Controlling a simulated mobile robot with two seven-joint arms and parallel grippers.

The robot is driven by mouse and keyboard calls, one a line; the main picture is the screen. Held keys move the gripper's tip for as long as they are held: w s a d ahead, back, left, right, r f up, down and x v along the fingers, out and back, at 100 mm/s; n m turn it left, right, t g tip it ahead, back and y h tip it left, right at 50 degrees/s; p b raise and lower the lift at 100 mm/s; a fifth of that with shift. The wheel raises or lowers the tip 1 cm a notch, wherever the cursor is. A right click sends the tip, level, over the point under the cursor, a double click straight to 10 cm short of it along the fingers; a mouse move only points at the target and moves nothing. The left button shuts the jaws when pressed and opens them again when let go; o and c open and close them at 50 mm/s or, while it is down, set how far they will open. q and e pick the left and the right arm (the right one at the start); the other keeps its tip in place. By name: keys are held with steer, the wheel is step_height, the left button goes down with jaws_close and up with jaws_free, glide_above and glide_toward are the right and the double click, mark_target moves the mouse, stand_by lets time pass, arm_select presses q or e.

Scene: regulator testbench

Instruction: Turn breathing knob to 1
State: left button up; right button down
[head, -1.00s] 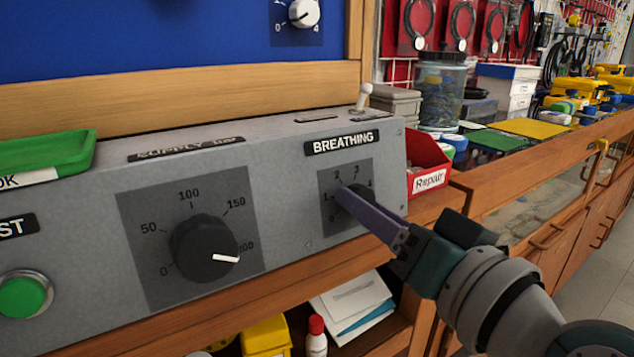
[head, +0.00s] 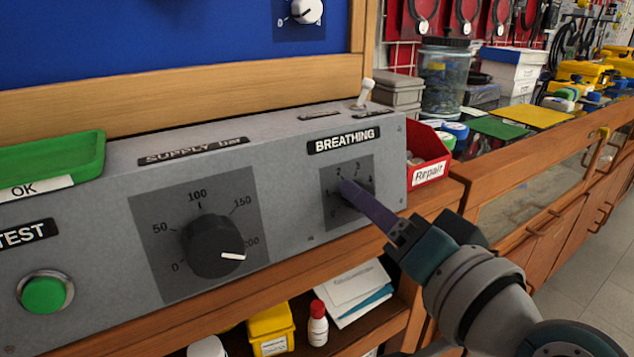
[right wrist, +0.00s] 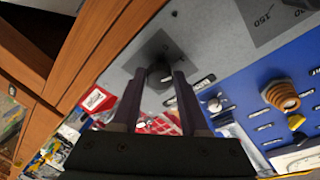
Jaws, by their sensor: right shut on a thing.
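The breathing knob (head: 361,193) is a small dark knob on a grey square dial marked 0 to 4, under the BREATHING label (head: 343,141) on the grey panel. My right gripper (head: 349,188) is at the knob, its purple finger covering much of it. In the right wrist view the dark knob (right wrist: 160,76) sits between the two fingertips (right wrist: 158,80), and the gripper is shut on it. The knob's pointer is hidden, so its setting cannot be read. The fingertip in front lies near the marks 1 and 2. My left gripper is not in view.
The larger supply knob (head: 216,247) is left of the breathing dial, its white mark near 200. A green TEST button (head: 44,294) is farther left. A toggle switch (head: 365,92) stands on top of the panel. A red Repair bin (head: 430,160) is right of the panel.

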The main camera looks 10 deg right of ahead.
steer(key=shift+c, duration=2.1)
jaws_free()
steer(key=v, duration=1)
steer(key=shift+p, duration=0.35)
